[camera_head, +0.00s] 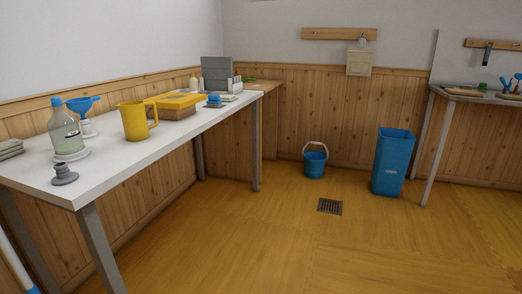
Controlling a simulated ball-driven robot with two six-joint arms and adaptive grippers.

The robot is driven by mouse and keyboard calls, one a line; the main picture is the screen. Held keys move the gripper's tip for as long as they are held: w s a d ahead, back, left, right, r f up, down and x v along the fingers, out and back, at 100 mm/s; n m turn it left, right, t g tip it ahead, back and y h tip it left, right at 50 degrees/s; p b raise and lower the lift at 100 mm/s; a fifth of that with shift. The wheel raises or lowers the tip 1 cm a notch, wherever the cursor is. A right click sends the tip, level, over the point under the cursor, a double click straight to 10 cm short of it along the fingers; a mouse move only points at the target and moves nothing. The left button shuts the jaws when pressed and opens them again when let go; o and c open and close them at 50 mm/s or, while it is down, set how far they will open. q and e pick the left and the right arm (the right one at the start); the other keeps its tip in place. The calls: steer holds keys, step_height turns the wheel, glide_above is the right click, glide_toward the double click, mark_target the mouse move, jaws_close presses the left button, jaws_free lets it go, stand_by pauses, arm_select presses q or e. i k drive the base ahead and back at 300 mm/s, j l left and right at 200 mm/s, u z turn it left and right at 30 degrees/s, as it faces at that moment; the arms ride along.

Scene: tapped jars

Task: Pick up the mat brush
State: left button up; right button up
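A small blue object (214,99), which may be the mat brush, sits on a dark flat mat (214,106) on the white table (118,165) at the left. It lies towards the table's far end, to the right of a yellow-lidded box (181,101). It is too small to make out bristles or a handle. Neither of my grippers shows in the head view.
On the table stand a yellow jug (134,122), a clear bottle (66,132), a blue funnel (82,105) and a grey stepped piece (64,175). A blue bucket (315,163) and blue bin (391,163) stand on the floor. The middle floor is clear around a drain grate (330,206).

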mark_target(214, 100)
steer(key=i+z, duration=0.1)
steer(key=i, duration=0.4)
steer(key=i+j+z, duration=0.1)
steer(key=i, duration=0.4)
steer(key=i+j+z, duration=0.1)
steer(key=i, duration=0.45)
steer(key=i+j, duration=0.2)
steer(key=i, duration=0.3)
steer(key=l+z, duration=0.05)
